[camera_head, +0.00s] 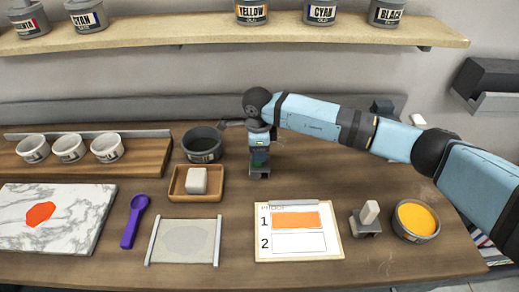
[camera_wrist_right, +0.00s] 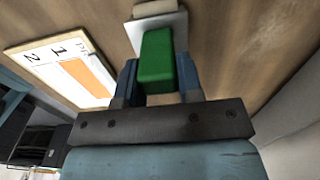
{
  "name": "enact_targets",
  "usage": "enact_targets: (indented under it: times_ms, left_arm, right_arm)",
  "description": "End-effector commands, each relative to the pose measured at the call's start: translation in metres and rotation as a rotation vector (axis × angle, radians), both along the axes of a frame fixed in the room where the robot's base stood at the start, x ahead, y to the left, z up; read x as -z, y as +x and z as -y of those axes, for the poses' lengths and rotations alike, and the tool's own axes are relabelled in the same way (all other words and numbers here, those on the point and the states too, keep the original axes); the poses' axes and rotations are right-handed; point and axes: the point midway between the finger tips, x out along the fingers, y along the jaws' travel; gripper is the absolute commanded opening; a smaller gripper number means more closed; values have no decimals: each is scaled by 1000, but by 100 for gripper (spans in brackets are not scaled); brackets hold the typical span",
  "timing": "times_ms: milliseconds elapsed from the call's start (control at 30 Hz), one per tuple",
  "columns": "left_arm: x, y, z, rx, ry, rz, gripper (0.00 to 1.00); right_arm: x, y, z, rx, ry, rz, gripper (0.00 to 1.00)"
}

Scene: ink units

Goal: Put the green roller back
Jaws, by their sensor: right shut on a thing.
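The green roller (camera_wrist_right: 157,58) is between the blue fingers of my right gripper (camera_wrist_right: 157,82) in the right wrist view. Its green handle points toward the camera, and a pale grey plate and a beige piece show at its far end. In the head view my right gripper (camera_head: 260,158) points down over the back middle of the table, behind the proof card. Only a little green shows there between the fingers, above a small grey part close to the tabletop. I cannot tell whether that part touches the table. My left gripper is not in view.
A dark pot (camera_head: 203,143) and a wooden tray (camera_head: 178,194) with a white block stand left of the gripper. The proof card (camera_head: 262,246), a grey stand with a pale block (camera_head: 369,213) and an orange ink bowl (camera_head: 408,234) are in front. Bare wood lies right of the gripper.

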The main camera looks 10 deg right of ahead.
Motion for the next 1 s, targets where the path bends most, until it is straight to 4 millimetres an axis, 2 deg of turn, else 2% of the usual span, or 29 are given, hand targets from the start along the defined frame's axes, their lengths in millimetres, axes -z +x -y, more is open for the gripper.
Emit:
enact_targets:
  times_ms: [400,433,500,533,833,1000]
  left_arm:
    - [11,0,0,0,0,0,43]
    - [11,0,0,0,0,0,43]
    - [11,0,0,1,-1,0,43]
    - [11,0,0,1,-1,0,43]
    - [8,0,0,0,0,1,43]
    - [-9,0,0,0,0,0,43]
  right_arm:
    - [14,-1,1,1,-4,-4,10]
    - [15,-2,1,1,-5,-6,39]
    - [15,-2,1,0,-5,-6,55]
    - [14,-2,1,0,-4,-5,59]
    - [9,-1,0,0,-2,-1,59]
    - [-9,0,0,0,0,0,59]
